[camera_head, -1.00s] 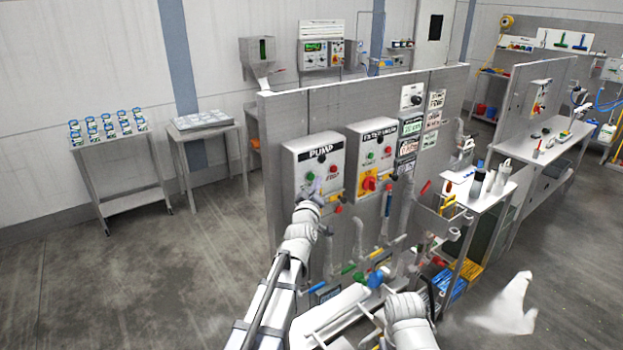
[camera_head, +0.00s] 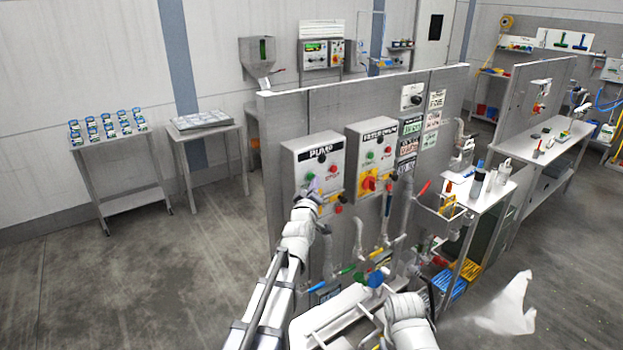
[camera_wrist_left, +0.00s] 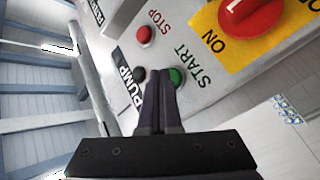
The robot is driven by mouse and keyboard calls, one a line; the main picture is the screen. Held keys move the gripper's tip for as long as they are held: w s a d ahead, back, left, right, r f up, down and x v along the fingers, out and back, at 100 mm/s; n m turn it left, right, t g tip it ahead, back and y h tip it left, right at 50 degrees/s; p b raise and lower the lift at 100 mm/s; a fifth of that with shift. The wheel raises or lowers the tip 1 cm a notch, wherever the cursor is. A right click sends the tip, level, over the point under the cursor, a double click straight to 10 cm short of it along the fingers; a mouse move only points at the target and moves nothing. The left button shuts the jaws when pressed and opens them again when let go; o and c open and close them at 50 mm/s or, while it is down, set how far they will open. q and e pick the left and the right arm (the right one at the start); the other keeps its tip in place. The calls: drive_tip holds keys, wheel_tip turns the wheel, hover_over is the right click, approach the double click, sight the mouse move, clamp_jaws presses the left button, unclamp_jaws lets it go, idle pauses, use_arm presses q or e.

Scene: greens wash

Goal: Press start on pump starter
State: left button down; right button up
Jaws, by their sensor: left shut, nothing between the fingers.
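The pump starter (camera_head: 300,153) is a light grey box labelled PUMP on the grey partition. Its green START button (camera_wrist_left: 177,77) shows at the right side of my fingertips in the left wrist view, partly covered by them. The red STOP button (camera_wrist_left: 145,35) is above it in that view, and the red rotary switch (camera_wrist_left: 250,14) is on a yellow plate at upper right. My left gripper (camera_head: 314,186) is shut and empty, with its dark fingertips close in front of the panel by START. I cannot tell whether they touch the button.
A second starter box (camera_head: 372,140) with its own buttons and red-yellow switch is mounted just to the right. Pipes and coloured valve handles (camera_head: 376,278) are below the boxes. Open floor (camera_head: 120,280) lies to the left.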

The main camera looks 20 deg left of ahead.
use_arm(q)
drive_tip(key=shift+w+a, duration=0.3)
drive_tip(key=shift+a, duration=0.1)
idle(0.8)
drive_tip(key=shift+s+d, duration=0.6)
drive_tip(key=shift+d, duration=0.1)
drive_tip(key=s+d, duration=0.1)
drive_tip(key=d, duration=0.1)
drive_tip(key=s+d, duration=0.2)
idle(0.7)
idle(0.4)
